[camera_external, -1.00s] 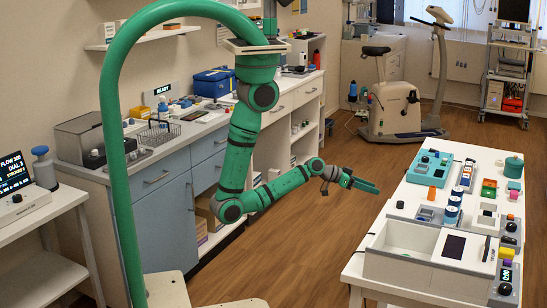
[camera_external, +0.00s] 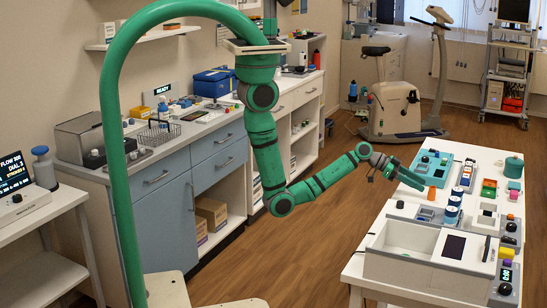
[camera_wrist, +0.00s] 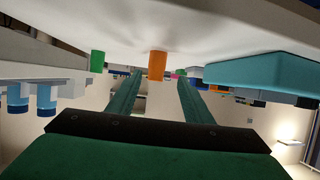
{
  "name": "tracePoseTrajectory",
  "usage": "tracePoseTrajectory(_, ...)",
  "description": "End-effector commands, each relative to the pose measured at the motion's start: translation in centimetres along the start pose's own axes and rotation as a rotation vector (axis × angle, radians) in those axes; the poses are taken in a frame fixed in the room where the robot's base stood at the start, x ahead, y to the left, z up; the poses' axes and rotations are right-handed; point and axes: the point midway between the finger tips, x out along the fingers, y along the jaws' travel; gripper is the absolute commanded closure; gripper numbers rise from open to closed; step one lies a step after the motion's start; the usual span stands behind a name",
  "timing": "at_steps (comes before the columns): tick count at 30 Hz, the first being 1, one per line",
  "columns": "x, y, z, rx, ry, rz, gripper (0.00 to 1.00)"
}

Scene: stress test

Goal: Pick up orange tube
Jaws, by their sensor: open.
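My gripper (camera_external: 416,182) is open and reaches over the left edge of the white table on the right, beside the teal panel (camera_external: 433,162). In the wrist view its two green fingers (camera_wrist: 159,88) point away from the camera with a gap between them. The orange tube (camera_wrist: 157,66) shows in that gap, further out along the fingers, and nothing is gripped. In the external view it appears to be the small orange-red upright piece (camera_external: 431,193) just past the fingertips. Whether the fingers reach around it cannot be told.
In the wrist view, which looks upside down, a green cylinder (camera_wrist: 97,62) stands to the left of the tube and the teal panel (camera_wrist: 265,72) to the right. Blue-and-white cylinders (camera_external: 453,210) and a pale box (camera_external: 400,266) stand on the table. The floor left of the table is clear.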

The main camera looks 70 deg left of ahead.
Motion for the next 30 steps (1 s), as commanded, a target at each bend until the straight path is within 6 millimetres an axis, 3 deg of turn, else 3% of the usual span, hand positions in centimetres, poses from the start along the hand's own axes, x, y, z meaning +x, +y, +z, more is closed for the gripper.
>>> tracePoseTrajectory(8,2.0,0.1,-0.1,0.000,0.001,0.000,0.54)
tracePoseTrajectory(18,6.3,0.7,-0.6,0.000,0.001,0.000,0.54)
tracePoseTrajectory(28,6.8,0.7,-0.6,-0.001,0.001,-0.001,0.54)
tracePoseTrajectory(30,6.8,0.7,-0.6,-0.001,0.001,-0.001,0.71)
